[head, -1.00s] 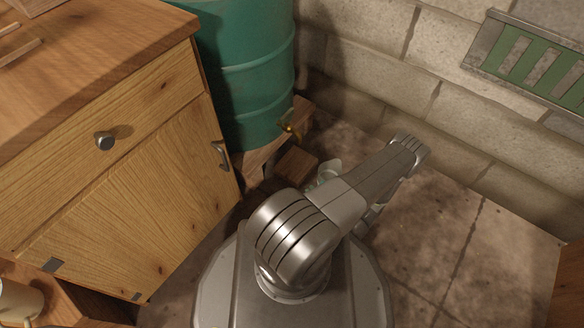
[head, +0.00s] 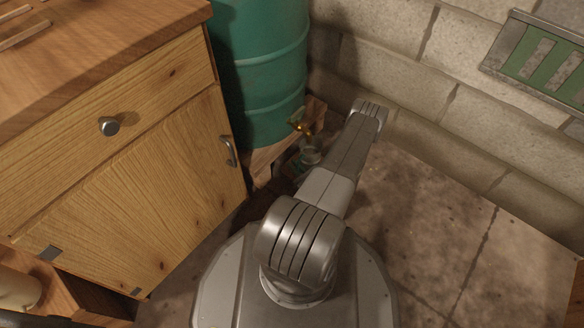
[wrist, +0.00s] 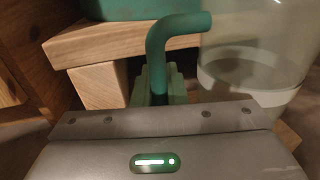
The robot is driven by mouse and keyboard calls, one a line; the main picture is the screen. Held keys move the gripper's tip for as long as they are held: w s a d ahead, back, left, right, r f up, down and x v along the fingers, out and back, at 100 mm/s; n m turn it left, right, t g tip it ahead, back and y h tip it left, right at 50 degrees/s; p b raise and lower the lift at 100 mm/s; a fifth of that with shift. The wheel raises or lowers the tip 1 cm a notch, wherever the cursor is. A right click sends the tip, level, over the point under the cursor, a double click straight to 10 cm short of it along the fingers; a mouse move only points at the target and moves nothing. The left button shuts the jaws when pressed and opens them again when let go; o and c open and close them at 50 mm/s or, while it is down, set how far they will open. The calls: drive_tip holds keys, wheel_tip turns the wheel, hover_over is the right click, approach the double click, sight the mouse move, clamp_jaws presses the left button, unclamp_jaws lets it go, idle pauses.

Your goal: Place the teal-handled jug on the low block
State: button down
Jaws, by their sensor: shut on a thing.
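The jug (wrist: 258,45) is clear with a cloudy lower part and a teal handle (wrist: 158,55). My gripper (wrist: 160,88) is shut on that handle, with the jug just to its right in the wrist view. In the head view the jug (head: 311,152) shows small beside my forearm, close under the brass tap. The low block is mostly hidden behind the jug and my arm. A brown wooden edge (wrist: 288,136) below the jug in the wrist view looks like part of it. I cannot tell whether the jug touches it.
The teal barrel (head: 262,75) stands on a wooden stand (wrist: 115,42), with the brass tap (head: 303,127) jutting over the jug. A wooden cabinet (head: 120,170) is at the left. A block wall (head: 400,60) closes the back. The floor at right (head: 430,220) is clear.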

drive_tip(key=shift+x, duration=1)
drive_tip(key=shift+s+d+f+b, duration=0.15)
drive_tip(key=shift+f+b, duration=0.4)
drive_tip(key=shift+f, duration=0.3)
drive_tip(key=shift+r, duration=0.1)
drive_tip(key=c, duration=1.5)
unclamp_jaws()
drive_tip(key=shift+o, duration=0.2)
drive_tip(key=shift+s+d, duration=0.15)
drive_tip(key=p+v, duration=0.3)
drive_tip(key=v, duration=0.8)
drive_tip(key=shift+s+d, duration=0.2)
drive_tip(key=shift+s, duration=0.05)
